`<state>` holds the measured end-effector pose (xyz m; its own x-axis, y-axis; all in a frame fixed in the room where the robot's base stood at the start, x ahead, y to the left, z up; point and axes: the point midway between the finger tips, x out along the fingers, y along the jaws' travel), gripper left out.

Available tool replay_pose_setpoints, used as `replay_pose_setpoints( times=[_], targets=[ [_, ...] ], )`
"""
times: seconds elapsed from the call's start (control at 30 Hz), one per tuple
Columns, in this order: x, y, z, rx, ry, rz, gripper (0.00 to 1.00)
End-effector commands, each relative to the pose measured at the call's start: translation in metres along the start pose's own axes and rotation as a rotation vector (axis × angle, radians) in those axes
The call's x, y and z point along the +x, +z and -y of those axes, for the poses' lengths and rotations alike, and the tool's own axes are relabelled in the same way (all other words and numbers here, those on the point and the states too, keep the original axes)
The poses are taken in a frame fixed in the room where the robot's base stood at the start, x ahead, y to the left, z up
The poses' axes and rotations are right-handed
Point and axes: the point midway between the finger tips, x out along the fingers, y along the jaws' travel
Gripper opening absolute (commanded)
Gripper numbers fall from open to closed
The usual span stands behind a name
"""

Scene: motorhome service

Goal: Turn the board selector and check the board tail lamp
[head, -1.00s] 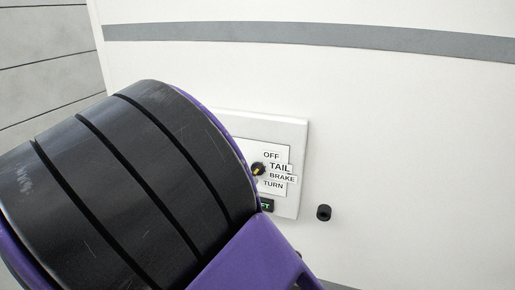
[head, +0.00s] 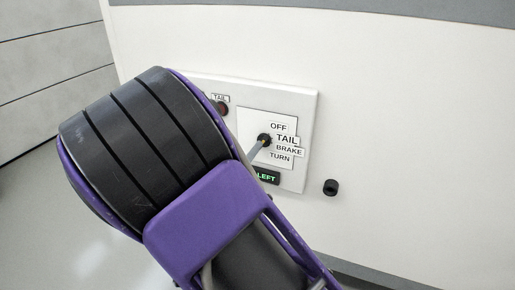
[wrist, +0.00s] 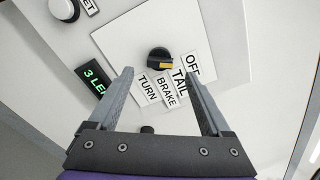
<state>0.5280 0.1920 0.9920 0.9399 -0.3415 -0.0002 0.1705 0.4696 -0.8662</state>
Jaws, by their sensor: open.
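The white board (head: 306,120) is on the pale wall in the head view. Its black selector knob (wrist: 158,54) has an orange mark that seems to point toward the TAIL label (wrist: 179,86), among OFF, BRAKE and TURN. In the head view the knob (head: 264,138) is partly covered by a grey finger. The tail lamp (head: 222,108), under its own TAIL label, looks dark red and unlit. My gripper (wrist: 158,76) is open, its fingertips on either side of the knob in the picture; contact cannot be told.
A white round button (wrist: 63,9) is at the top left. A black peg (head: 331,187) sticks out right of the board. The wall around is clear.

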Motion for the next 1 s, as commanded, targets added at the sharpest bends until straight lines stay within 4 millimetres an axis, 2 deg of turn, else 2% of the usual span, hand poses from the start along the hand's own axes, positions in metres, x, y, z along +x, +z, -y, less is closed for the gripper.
replay_pose_setpoints(
  times=[0.1,0.3,0.7,1.0],
  targets=[
    [0.024,-0.001,-0.001,0.0,-0.003,-0.001,0.82],
    [0.049,0.0,-0.001,0.001,-0.001,-0.001,0.82],
    [0.056,0.0,0.0,0.0,0.0,0.0,0.82],
    [0.055,0.0,0.0,0.0,0.0,0.0,0.28]
  ],
)
